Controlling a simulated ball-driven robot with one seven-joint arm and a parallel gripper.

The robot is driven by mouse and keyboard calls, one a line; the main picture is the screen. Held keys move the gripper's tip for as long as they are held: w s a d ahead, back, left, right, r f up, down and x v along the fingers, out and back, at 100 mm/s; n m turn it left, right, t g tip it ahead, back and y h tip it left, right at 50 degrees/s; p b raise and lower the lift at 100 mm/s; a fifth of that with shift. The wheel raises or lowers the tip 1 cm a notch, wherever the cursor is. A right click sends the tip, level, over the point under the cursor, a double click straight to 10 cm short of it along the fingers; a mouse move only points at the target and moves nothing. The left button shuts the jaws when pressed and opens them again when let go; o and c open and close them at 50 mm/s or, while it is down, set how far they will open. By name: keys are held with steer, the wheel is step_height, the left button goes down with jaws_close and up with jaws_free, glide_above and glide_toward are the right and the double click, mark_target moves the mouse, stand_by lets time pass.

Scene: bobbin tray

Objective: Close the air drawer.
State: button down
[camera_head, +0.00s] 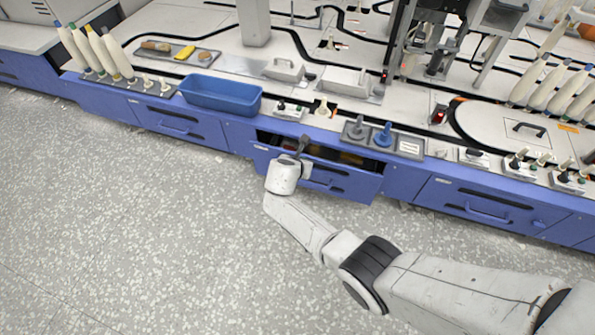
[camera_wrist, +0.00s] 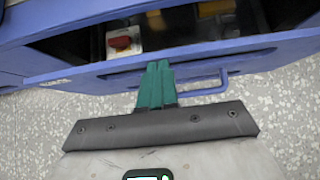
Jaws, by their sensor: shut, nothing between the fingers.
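The blue drawer (camera_head: 345,180) stands pulled out from the blue machine front, below the worktop, in the head view. Its dark inside shows above its front panel and holds a few items that I cannot make out well. In the wrist view the drawer front (camera_wrist: 100,80) crosses the picture, with a blue bar handle (camera_wrist: 210,84) on it. My gripper (camera_head: 303,143) is at the left part of the drawer. In the wrist view its green fingers (camera_wrist: 157,72) are together and empty, with tips overlapping the drawer front left of the handle. I cannot tell whether they touch it.
Inside the drawer, a red-topped item (camera_wrist: 122,43) shows in the wrist view. A blue bin (camera_head: 220,95) stands on the worktop to the left. A grey tray with blue and grey knobs (camera_head: 383,139) sits above the drawer. The speckled floor (camera_head: 130,230) in front is clear.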

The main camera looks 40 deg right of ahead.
steer(key=shift+w+d, duration=0.8)
steer(key=shift+d, duration=0.3)
steer(key=shift+s+a, duration=0.1)
